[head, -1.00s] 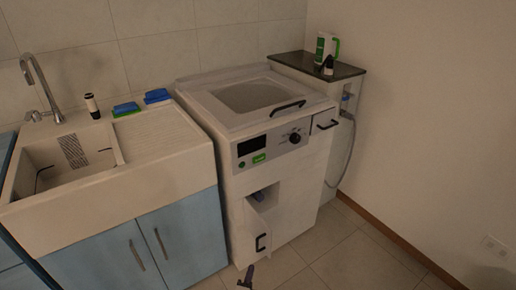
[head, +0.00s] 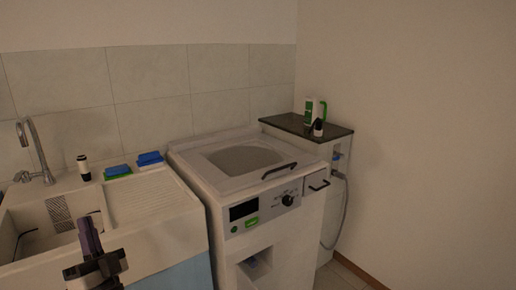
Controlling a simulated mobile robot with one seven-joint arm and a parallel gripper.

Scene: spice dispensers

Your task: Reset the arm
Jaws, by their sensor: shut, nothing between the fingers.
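My gripper (head: 87,226) shows at the lower left as a dark, upright shape with grey parts below it. It is shut and empty. It stands in front of the white sink (head: 148,239) and overlaps part of the basin and the front edge in the picture. Whether it touches the sink cannot be told. The rest of my arm is mostly outside the picture.
A white washing machine (head: 291,222) stands to the right of the sink, with an opening low in its front. A small dark-topped cabinet (head: 285,124) holds bottles. A tap (head: 39,150), a small dark bottle (head: 83,168) and blue-green sponges (head: 150,158) are at the sink's back.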

